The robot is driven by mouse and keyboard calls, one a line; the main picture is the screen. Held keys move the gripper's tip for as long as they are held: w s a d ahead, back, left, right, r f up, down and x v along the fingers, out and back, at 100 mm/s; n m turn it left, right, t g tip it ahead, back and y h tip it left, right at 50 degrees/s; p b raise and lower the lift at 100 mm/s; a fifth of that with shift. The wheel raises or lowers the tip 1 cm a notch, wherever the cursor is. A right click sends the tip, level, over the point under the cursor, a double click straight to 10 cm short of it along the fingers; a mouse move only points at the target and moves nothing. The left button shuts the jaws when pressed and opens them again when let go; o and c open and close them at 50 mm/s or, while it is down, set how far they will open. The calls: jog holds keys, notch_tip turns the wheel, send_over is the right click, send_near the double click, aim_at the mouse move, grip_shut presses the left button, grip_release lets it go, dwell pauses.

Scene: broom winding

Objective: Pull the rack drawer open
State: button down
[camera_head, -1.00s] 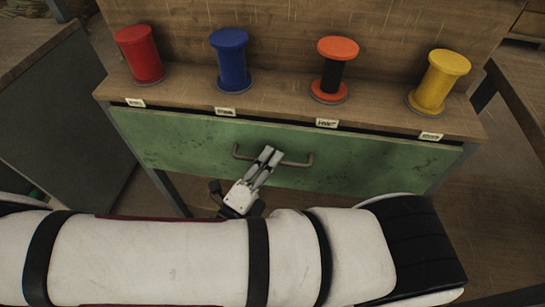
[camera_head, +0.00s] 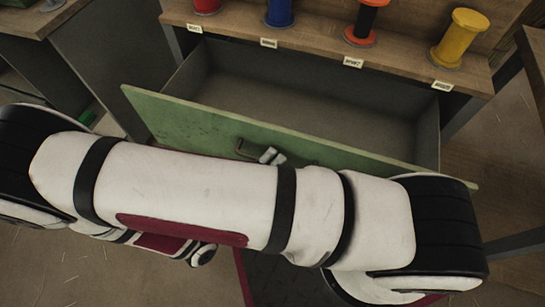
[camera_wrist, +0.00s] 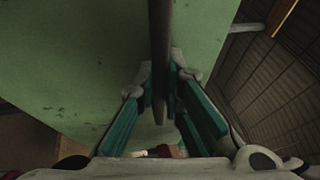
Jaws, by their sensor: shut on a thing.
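The rack drawer (camera_head: 300,100) is pulled far out, and its grey inside looks empty. Its green front (camera_head: 200,126) carries a dark bar handle (camera_head: 244,148), partly hidden behind my arm. My gripper (camera_head: 271,156) is at the handle; only its fingertips show above my arm. In the wrist view the handle bar (camera_wrist: 161,60) runs between the two teal-padded fingers of my gripper (camera_wrist: 160,95), which are shut on it. The green drawer front (camera_wrist: 80,50) fills the left and middle of that view.
Red (camera_head: 206,6), blue (camera_head: 279,12), orange-black (camera_head: 363,20) and yellow (camera_head: 460,38) spools stand on the wooden rack top (camera_head: 320,42), above small labels. A grey cabinet (camera_head: 95,60) stands at the left. Floor shows below my arm.

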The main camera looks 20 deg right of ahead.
jog(key=shift+s+a, duration=0.3)
jog(key=shift+s, duration=0.1)
jog(key=c, duration=2)
grip_release()
jog(key=shift+o, duration=0.2)
jog(key=v, duration=1.2)
